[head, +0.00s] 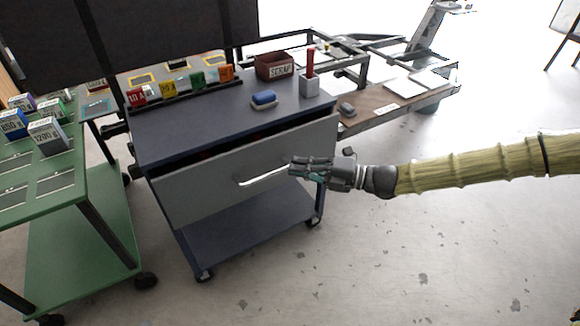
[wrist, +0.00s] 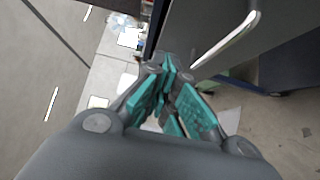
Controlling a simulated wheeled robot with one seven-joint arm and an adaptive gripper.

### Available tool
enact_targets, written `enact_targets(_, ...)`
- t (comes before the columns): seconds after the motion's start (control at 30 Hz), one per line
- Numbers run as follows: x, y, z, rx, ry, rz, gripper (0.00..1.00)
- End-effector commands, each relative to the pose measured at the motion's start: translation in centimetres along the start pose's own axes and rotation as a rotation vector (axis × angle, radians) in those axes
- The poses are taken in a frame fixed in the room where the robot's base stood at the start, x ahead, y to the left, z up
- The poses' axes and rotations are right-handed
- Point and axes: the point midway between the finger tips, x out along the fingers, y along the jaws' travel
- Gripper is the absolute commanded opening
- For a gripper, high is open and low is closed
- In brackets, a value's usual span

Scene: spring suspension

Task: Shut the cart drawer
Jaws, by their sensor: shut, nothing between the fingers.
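The cart (head: 205,124) is dark blue-grey, with a grey drawer (head: 205,187) under its top. The drawer stands partly open, its front out from the cart body with a dark gap behind its upper edge. A pale bar handle (head: 262,178) runs across the drawer front. My gripper (head: 294,167) is shut and empty, its tips in front of the drawer near the handle's right end. In the wrist view, the teal-padded fingers (wrist: 168,80) are close together beside the handle (wrist: 232,38). I cannot tell whether they touch the drawer front.
A green cart (head: 45,185) stands close at the left. Floor in front is clear.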

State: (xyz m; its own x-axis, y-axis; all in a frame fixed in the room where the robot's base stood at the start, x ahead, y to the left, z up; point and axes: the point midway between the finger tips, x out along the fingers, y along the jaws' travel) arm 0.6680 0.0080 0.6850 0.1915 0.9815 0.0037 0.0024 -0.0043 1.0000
Motion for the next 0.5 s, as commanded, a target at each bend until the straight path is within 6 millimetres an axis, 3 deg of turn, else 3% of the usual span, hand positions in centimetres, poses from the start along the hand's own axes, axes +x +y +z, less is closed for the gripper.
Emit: enact_targets(0.5,8.6,-0.3,-0.1,-0.002,0.003,-0.002,0.0)
